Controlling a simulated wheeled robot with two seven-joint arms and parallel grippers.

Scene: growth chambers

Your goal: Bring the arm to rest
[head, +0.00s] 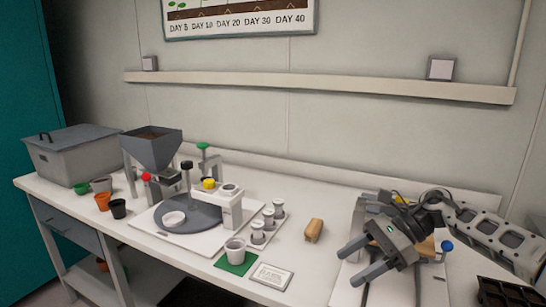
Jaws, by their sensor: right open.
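My right arm (490,240) comes in from the right. My right gripper (352,262) is at its end, above the right part of the white bench (315,265). Its two dark fingers are spread apart and point left, with nothing between them. The gripper and forearm cover part of a pale board with a blue knob (447,246). My left gripper is not in view.
A tan block (314,230) lies left of the gripper. A white cup (235,248) stands on a green square (240,265). A hopper (152,148), a grey turntable (195,214), several small pots and a grey box (75,155) stand leftward. A dark tray (510,292) is lower right.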

